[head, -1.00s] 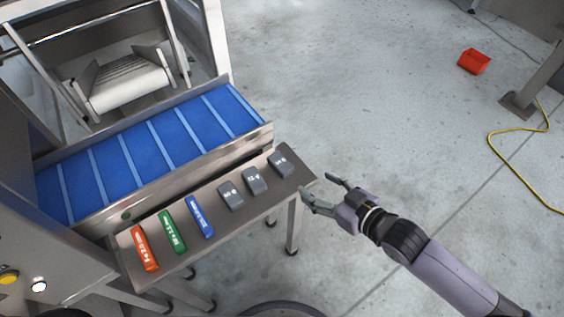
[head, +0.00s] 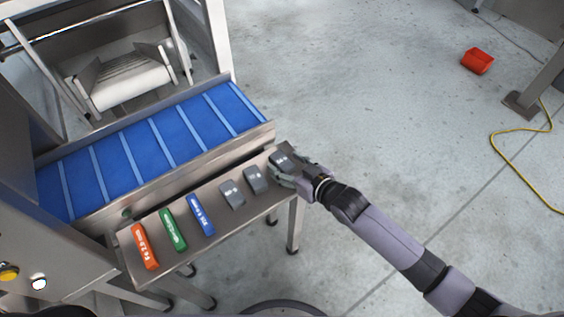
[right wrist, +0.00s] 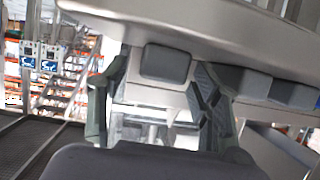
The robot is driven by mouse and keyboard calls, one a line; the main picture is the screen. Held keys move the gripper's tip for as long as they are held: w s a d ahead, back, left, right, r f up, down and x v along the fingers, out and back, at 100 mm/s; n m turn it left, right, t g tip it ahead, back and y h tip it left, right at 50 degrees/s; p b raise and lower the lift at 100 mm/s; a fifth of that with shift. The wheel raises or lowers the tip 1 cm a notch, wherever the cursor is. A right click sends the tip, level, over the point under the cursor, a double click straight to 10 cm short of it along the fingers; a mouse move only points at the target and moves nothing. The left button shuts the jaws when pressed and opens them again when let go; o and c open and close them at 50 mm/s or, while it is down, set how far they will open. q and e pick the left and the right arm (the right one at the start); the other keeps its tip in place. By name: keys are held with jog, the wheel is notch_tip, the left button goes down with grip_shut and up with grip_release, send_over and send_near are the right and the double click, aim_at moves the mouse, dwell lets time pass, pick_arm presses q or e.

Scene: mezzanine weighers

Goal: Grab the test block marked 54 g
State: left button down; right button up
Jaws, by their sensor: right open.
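Three grey test blocks stand in a row at the right part of a narrow steel shelf (head: 187,255): a left one (head: 232,194), a middle one (head: 256,180) and a right one (head: 282,163). Their marks are too small to read surely. My right gripper (head: 286,170) is open at the right block, its fingers partly hiding it. In the right wrist view that block (right wrist: 166,63) sits between the two spread fingers (right wrist: 155,90), and the two other blocks (right wrist: 245,82) (right wrist: 293,95) show to its right. My left gripper is not in view.
Orange (head: 145,247), green (head: 172,230) and blue (head: 201,214) bars lie at the shelf's left. A blue conveyor belt (head: 150,145) with a steel side rail runs behind.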

jog(key=shift+c, duration=0.5)
jog(key=c, duration=1.1)
jog(key=shift+c, duration=0.2)
jog(key=shift+r, duration=0.1)
